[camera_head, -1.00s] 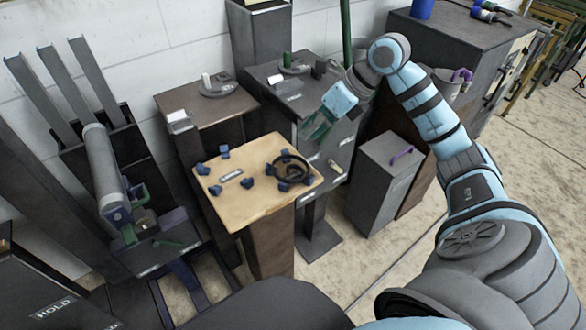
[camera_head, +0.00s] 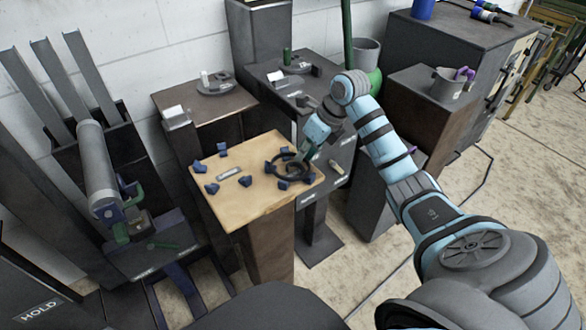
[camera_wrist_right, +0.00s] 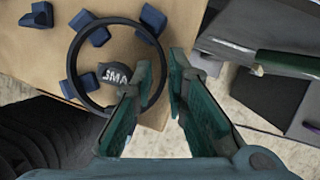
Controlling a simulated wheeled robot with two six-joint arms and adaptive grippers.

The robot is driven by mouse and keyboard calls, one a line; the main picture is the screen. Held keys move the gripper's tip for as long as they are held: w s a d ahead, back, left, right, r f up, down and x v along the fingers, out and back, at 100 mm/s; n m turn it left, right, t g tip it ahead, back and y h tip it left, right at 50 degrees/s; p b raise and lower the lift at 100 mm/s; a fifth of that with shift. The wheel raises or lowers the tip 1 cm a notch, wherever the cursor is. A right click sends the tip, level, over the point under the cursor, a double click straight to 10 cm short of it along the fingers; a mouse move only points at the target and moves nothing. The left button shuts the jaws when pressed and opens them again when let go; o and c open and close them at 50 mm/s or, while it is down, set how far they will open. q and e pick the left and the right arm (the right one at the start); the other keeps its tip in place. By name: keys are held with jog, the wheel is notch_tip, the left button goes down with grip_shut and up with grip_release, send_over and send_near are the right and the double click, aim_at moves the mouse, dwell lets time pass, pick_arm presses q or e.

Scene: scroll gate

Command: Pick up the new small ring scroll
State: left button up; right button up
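The small ring scroll, a dark ring (camera_head: 283,180), lies flat among blue blocks at the right end of a tan-topped stand (camera_head: 240,205). In the right wrist view the ring (camera_wrist_right: 72,72) surrounds a dark round piece lettered "SMA" (camera_wrist_right: 114,74). My right gripper (camera_head: 305,164) points down at the ring's right side. My left gripper is not in view.
Blue blocks (camera_head: 211,188) and a small label plate (camera_head: 230,174) sit on the stand's left half. A brown-topped stand (camera_head: 205,105) is behind left. A dark cabinet (camera_head: 270,72) stands behind. A rack machine with a grey cylinder (camera_head: 98,165) is at left.

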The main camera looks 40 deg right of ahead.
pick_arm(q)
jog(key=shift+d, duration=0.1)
pick_arm(e)
grip_shut()
jog(key=shift+r, duration=0.15)
pick_arm(q)
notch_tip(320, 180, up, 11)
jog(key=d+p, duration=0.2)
jog(key=p, duration=1)
pick_arm(e)
notch_tip(320, 180, up, 20)
jog(key=f, duration=0.1)
jog(key=shift+h, duration=0.5)
notch_tip(320, 180, down, 18)
jog(key=b, duration=0.8)
jog(key=shift+d+r+b, duration=0.1)
jog(key=shift+d+b, duration=0.05)
jog(key=shift+b, duration=0.15)
jog(key=shift+w+f, duration=0.1)
jog(key=shift+f, duration=0.25)
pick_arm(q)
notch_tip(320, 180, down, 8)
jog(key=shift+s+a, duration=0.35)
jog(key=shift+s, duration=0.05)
